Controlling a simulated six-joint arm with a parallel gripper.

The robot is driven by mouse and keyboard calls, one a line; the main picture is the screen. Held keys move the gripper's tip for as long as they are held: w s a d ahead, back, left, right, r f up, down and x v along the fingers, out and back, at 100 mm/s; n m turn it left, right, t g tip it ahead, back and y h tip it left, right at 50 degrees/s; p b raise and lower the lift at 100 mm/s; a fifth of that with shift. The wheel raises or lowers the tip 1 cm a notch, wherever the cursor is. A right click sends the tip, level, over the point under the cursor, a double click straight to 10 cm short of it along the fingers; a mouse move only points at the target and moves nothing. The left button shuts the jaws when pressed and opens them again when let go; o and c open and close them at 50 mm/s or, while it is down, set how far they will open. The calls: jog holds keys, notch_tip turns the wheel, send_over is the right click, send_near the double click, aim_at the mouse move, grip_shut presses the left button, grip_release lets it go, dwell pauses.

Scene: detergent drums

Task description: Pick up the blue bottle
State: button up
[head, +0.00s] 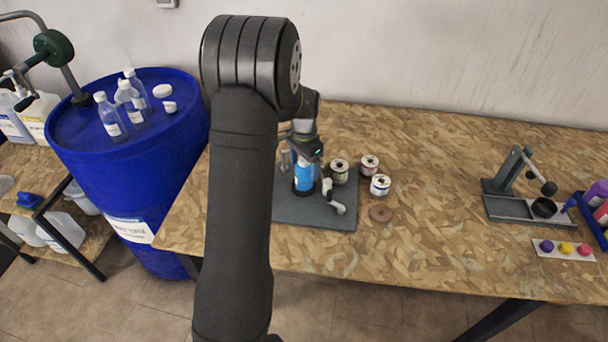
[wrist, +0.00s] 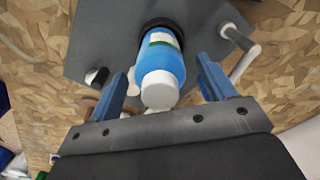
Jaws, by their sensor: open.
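The blue bottle (head: 303,176) stands on a dark grey board on the table in the head view, partly hidden by my gripper (head: 308,150) above it. In the wrist view the blue bottle (wrist: 161,66) has a white cap and a white and green label, and its base sits in a dark round holder. My gripper (wrist: 165,88) is open, with one blue finger on each side of the bottle's cap end. Gaps show between the fingers and the bottle. My arm hides part of the board in the head view.
The grey board (head: 320,212) carries a white-handled fitting (head: 334,200) right of the bottle. Several spools stand close by, including one (head: 380,184). A blue drum (head: 130,180) with clear bottles stands left. A lever press (head: 522,190) stands right, with bare table between.

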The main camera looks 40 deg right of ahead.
jog(key=c, duration=1.2)
jog(key=shift+r, duration=0.15)
